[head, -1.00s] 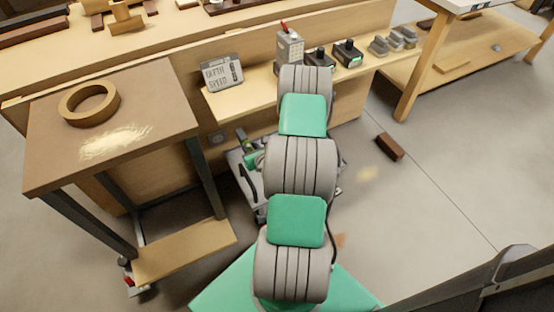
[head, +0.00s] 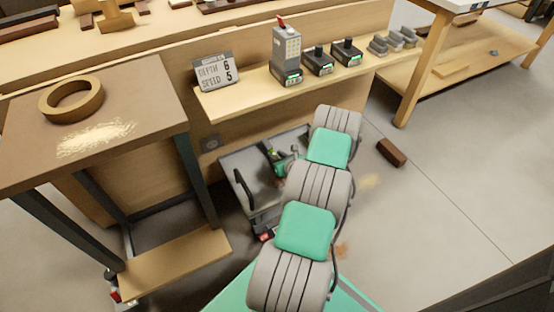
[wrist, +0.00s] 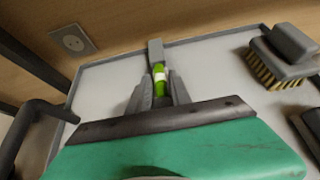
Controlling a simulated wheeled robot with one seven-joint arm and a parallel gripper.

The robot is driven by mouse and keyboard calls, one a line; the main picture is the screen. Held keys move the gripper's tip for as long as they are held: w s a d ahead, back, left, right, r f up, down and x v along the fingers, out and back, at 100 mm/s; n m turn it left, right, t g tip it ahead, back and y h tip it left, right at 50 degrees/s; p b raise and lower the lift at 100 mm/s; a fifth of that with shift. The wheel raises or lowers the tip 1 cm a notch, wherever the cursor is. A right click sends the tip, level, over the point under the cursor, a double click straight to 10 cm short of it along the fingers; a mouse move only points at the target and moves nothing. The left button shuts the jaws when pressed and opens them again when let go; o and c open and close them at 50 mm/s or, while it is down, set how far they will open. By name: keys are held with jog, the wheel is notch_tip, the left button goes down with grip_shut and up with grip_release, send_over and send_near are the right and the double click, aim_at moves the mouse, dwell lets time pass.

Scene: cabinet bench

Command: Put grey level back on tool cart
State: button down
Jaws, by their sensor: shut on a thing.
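The grey level (wrist: 156,52) with a bright green vial sits between the fingers of my gripper (wrist: 160,88), which is shut on it in the wrist view. The level points away from me, over the light grey top of the tool cart (wrist: 105,88). I cannot tell whether it touches that surface. In the head view the tool cart (head: 240,164) stands on the floor below the wooden shelf, and my gripper (head: 274,156) is over its tray. My arm hides the cart's right part, and the level is too small there to make out clearly.
A brush (wrist: 284,56) lies on the cart's right side. The cart's dark handle (head: 243,188) is on its left. A brown table with a wooden ring (head: 70,100) stands at left. A dark brown block (head: 391,152) lies on the floor at right.

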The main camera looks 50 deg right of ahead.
jog(key=c, duration=1.6)
grip_release()
jog(key=shift+f, duration=0.1)
jog(key=o, duration=0.4)
jog(key=shift+o, duration=0.2)
jog(key=shift+s+r, duration=0.15)
jog(key=shift+r, duration=0.25)
jog(key=p+v, duration=0.3)
jog(key=v, duration=0.8)
jog(key=shift+s+a+p, duration=0.15)
jog(key=shift+s+p, duration=0.15)
